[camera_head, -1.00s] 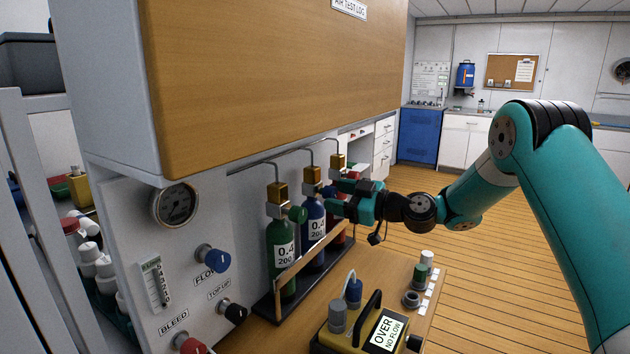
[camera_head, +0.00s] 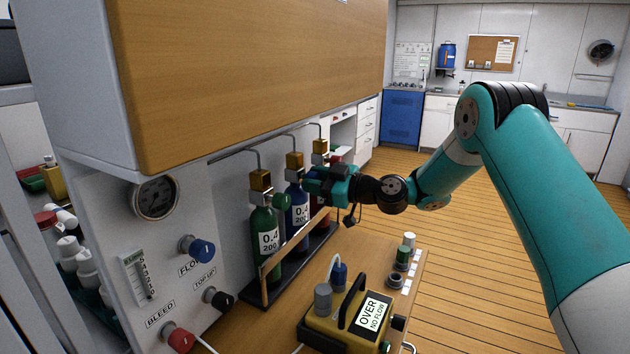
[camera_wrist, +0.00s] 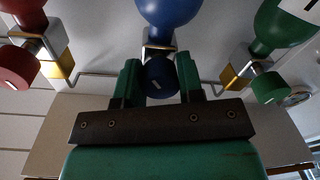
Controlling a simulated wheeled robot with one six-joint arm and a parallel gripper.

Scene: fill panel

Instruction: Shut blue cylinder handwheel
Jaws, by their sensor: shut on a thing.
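The blue cylinder (camera_head: 297,217) stands in the rack between a green cylinder (camera_head: 265,232) and a red one that is mostly hidden behind my arm. It also shows at the top of the wrist view (camera_wrist: 170,10). Its dark blue handwheel (camera_wrist: 161,78) sits between the two green fingers of my gripper (camera_wrist: 160,82), which are shut on it. In the head view my gripper (camera_head: 312,186) reaches in from the right at the valve, and it hides the handwheel there.
The green handwheel (camera_wrist: 270,87) and red handwheel (camera_wrist: 14,68) flank my gripper closely. A wooden rail (camera_head: 290,248) runs in front of the cylinders. A yellow meter reading OVER NO FLOW (camera_head: 345,318) stands on the bench. A panel with a gauge (camera_head: 154,198) and knobs is at left.

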